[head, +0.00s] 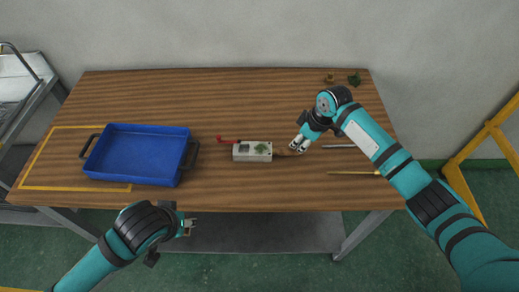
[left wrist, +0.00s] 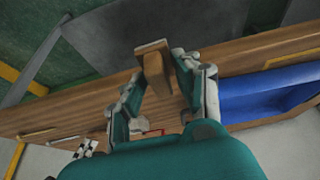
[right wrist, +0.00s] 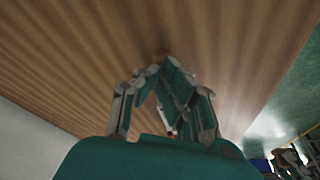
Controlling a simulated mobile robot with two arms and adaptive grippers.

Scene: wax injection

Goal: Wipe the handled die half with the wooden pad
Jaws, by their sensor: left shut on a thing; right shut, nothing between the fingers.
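The die half (head: 243,156) is a pale grey block with a dark rectangle and a green patch on its top. It lies at the middle of the table, and a red handle (head: 228,140) shows at its left. The wooden pad (left wrist: 154,68) is held between the fingertips of my left gripper (head: 187,226), which is in front of the table's near edge, away from the die half. My right gripper (head: 297,146) is shut and empty, low over the table just right of the die half. A small brown piece (head: 286,152) shows between them; whether my fingers touch it is unclear.
A blue tray (head: 140,152) stands on the left of the wooden table (head: 220,98). A grey rod (head: 340,146) and a yellow rod (head: 350,173) lie at the right. Two small items, one brown (head: 329,78) and one green (head: 354,79), stand at the back right. The back middle is clear.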

